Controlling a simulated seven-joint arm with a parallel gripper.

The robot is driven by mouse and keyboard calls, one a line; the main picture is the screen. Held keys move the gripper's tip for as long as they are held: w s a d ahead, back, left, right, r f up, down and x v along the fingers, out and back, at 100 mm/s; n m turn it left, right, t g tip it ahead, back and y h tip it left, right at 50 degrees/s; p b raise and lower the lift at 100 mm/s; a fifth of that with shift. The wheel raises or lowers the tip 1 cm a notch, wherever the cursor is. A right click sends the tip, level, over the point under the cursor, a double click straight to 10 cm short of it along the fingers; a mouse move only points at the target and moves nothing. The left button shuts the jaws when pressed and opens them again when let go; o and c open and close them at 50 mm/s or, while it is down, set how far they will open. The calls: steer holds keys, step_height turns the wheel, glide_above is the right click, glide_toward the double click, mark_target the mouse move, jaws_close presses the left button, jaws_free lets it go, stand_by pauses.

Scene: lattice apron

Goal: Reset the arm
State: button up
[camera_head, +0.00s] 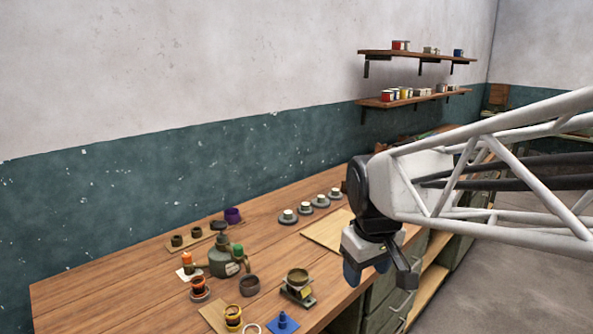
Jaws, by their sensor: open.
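My gripper (380,274) hangs at the end of my white lattice arm, at the right of the view. It points downward near the front edge of the wooden workbench (130,270). Its fingers are apart and I see nothing held between them. A light wooden board (322,235) lies on the bench behind and to the left of the gripper. The gripper and arm hide part of the bench's far right end.
A green-grey pot (222,265), an orange candle-like item (187,259), a purple cup (232,215), a blue piece (283,322) and several small cups stand on the bench. Several grey saucers with cups (304,208) line the back. Wall shelves (415,57) hang behind. Bare wood lies at left.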

steer(key=s+d+f+m, duration=0.2)
steer(key=s+d, duration=0.1)
steer(key=s, duration=0.4)
steer(key=s+d+f+m, duration=0.2)
steer(key=s+d+m, duration=0.1)
steer(key=s, duration=0.4)
steer(key=shift+f+t, duration=0.2)
steer(key=shift+t, duration=0.2)
